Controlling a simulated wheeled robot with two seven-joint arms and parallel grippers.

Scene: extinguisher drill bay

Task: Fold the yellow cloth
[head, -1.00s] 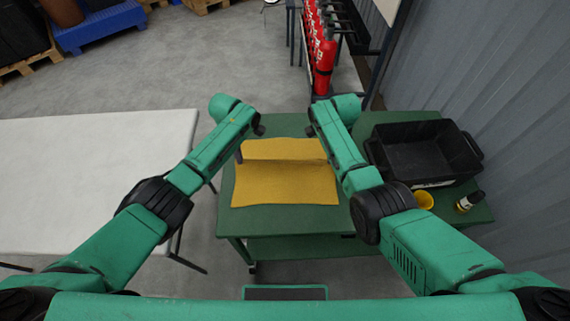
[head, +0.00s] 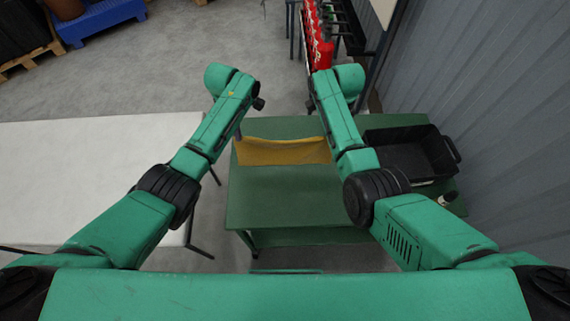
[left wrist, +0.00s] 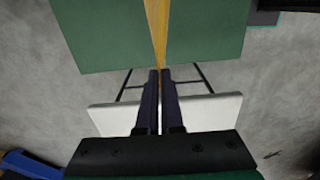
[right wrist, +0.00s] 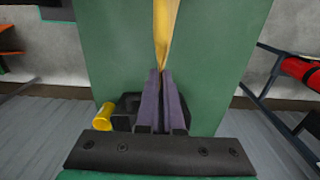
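The yellow cloth (head: 283,152) is a narrow band stretched between my two grippers over the far part of the green table (head: 290,195). Its top edge sags slightly in the middle. I cannot tell whether its lower edge touches the table. In the left wrist view the cloth (left wrist: 159,28) runs as a thin strip to the fingertips of my left gripper (left wrist: 160,72), which is shut on it. In the right wrist view the cloth (right wrist: 165,30) likewise meets the closed fingertips of my right gripper (right wrist: 164,73). In the head view my right arm hides the right fingertips.
A white table (head: 90,170) stands at left. Red extinguishers (head: 321,50) stand beyond. The near part of the green table is clear.

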